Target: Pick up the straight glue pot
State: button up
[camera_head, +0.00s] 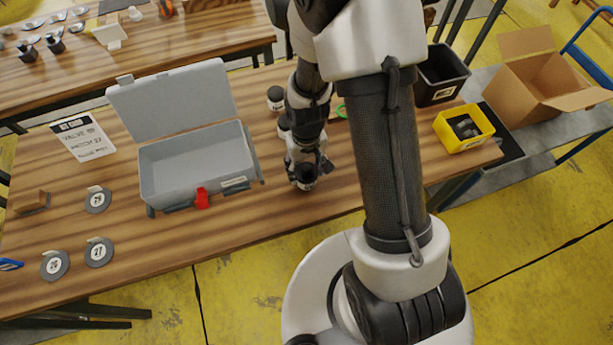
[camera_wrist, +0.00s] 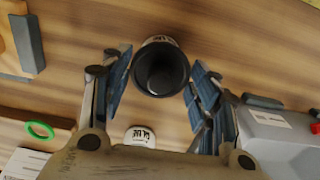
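A dark-topped pot with a white printed label (camera_wrist: 160,72) stands between the two fingers of my gripper (camera_wrist: 160,82) in the wrist view. My gripper is open, with one finger on each side; I cannot tell whether either touches the pot. In the head view my gripper (camera_head: 306,170) points down at the front of the table, right of the grey case, with the pot's dark top (camera_head: 305,178) at its fingers. A second labelled pot (camera_wrist: 140,136) shows partly behind my gripper's body. Another pot (camera_head: 275,97) stands farther back in the head view.
An open grey case (camera_head: 200,165) with a red latch is just left of my gripper. A green ring (camera_wrist: 40,130), a black bin (camera_head: 440,75) and a yellow bin (camera_head: 464,128) lie on the other side. Round numbered discs (camera_head: 98,200) and a sign (camera_head: 83,138) are farther left.

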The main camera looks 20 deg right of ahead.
jog(key=c, duration=0.9)
jog(key=shift+r, duration=0.1)
